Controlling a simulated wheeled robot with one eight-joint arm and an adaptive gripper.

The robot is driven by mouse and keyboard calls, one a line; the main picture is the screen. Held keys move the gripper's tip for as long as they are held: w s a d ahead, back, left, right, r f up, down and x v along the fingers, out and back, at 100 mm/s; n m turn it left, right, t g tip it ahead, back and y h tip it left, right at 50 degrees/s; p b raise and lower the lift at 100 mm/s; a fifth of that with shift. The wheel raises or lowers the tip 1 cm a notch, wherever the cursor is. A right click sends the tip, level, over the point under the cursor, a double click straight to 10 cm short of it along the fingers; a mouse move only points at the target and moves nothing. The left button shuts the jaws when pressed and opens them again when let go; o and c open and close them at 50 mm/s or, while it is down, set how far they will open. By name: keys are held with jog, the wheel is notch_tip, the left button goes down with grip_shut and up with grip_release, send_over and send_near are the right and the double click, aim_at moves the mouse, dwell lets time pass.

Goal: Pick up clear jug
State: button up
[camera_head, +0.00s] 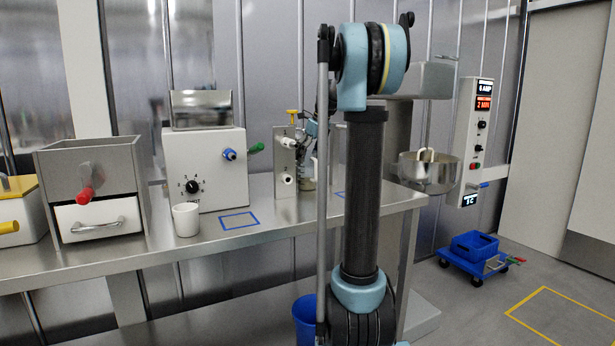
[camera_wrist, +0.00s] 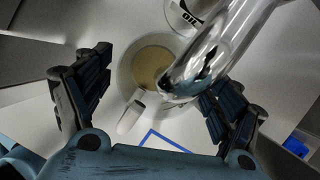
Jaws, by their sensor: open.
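The jug (camera_wrist: 153,62) shows in the wrist view as a round, pale-rimmed vessel seen from above, with beige liquid inside. Its light handle (camera_wrist: 132,112) points toward my gripper's palm. My gripper (camera_wrist: 154,76) is open, with one dark finger on each side of the jug; I cannot tell whether either touches it. A shiny metal tube (camera_wrist: 205,55) crosses in front of the jug's right side and hides part of it. In the head view my gripper (camera_head: 308,132) is small beside the grey dispenser, partly hidden behind my arm, and the jug is hard to make out there.
A container marked OIL (camera_wrist: 185,15) stands just behind the jug. A blue outlined square (camera_wrist: 160,142) marks the steel table. In the head view, a dispenser panel with white knobs (camera_head: 286,165), a white cup (camera_head: 186,219) and a white dial machine (camera_head: 205,165) stand to the left.

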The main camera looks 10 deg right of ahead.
aim_at(306, 162)
jog(key=shift+x, duration=1.75)
jog(key=c, duration=1.5)
jog(key=shift+o, duration=0.2)
